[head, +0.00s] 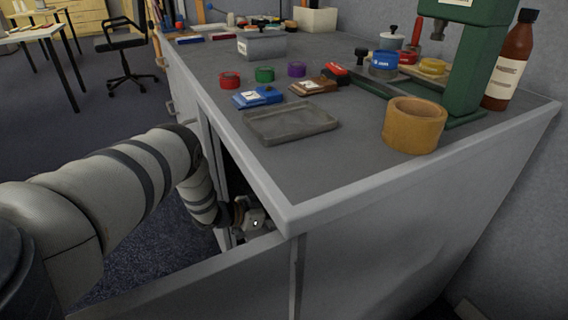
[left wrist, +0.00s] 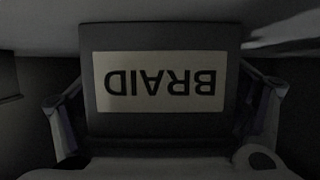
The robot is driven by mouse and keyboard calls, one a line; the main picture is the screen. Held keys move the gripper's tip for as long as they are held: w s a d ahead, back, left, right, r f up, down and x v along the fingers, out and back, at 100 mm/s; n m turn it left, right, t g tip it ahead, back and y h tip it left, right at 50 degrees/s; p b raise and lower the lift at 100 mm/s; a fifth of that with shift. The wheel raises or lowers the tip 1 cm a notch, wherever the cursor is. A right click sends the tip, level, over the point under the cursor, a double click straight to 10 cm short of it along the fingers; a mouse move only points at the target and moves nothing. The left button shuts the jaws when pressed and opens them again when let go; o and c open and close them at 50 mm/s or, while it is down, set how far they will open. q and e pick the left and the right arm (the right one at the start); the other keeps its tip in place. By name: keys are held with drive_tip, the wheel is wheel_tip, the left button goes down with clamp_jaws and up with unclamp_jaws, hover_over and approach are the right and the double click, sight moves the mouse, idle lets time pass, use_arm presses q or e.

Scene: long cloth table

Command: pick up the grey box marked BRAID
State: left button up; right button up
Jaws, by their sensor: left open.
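The grey box marked BRAID (left wrist: 160,128) fills the middle of the left wrist view. Its pale label (left wrist: 160,81) reads upside down. My left gripper (left wrist: 162,95) is open, with one finger on each side of the box; I cannot tell whether the fingers touch it. In the head view my left arm reaches down into the open cabinet under the worktop, and my left gripper (head: 254,219) shows only partly behind the cabinet's edge. I cannot make out the box in the head view. My right gripper is in neither view.
The open cabinet door (head: 185,278) stands out below my arm. The worktop edge (head: 290,215) overhangs the gripper. On top are a grey tray (head: 290,122), a tan tape roll (head: 413,125), a green press (head: 470,70) and several small items. The cabinet inside is dark and tight.

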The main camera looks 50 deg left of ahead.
use_arm(q)
drive_tip(key=c, duration=1.7)
drive_tip(key=shift+r, duration=0.1)
drive_tip(key=shift+c, duration=0.2)
